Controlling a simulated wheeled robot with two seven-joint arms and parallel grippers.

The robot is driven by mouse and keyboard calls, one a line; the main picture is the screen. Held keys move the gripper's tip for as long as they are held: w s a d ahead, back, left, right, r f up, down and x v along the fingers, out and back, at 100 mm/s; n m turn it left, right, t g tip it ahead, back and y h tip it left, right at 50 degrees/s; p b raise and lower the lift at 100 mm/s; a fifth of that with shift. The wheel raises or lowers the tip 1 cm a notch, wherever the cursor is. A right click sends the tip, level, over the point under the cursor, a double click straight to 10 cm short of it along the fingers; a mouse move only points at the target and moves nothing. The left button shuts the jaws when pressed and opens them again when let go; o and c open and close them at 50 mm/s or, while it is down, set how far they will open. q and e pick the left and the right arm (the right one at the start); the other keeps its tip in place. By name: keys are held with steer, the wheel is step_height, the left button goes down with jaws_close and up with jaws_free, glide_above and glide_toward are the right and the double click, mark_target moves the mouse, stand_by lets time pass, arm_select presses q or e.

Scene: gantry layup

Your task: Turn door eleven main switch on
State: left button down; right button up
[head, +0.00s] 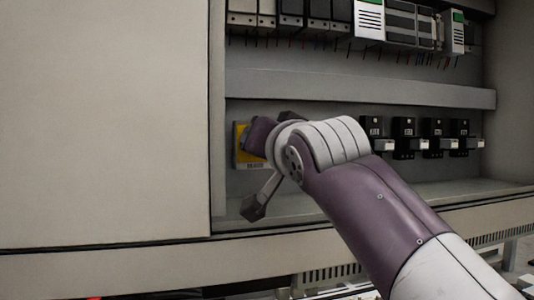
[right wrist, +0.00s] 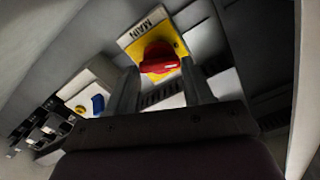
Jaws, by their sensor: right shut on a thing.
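The main switch is a red rotary handle (right wrist: 160,65) on a yellow plate with a white strip marked MAIN (right wrist: 143,27), in the right wrist view. In the head view its yellow plate (head: 239,158) shows at the left end of the lower cabinet bay. My right gripper (right wrist: 162,84) is shut on the red handle, with one finger on each side of it. In the head view my right arm comes in from the lower right, and its wrist hides the handle and most of the plate. I cannot read the handle's on or off mark. My left gripper is not in view.
A row of black breakers with light tabs (head: 405,138) stands right of the switch. Above the ledge is a row of terminal modules (head: 318,17) with wires. A large flat panel (head: 105,120) closes the left side. A blue knob (right wrist: 98,104) shows in the right wrist view.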

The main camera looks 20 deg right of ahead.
steer(key=m+b, duration=0.3)
steer(key=m, duration=0.9)
steer(key=shift+w+f, duration=0.1)
steer(key=shift+f, duration=0.05)
steer(key=shift+m, duration=0.5)
steer(key=shift+r, duration=0.2)
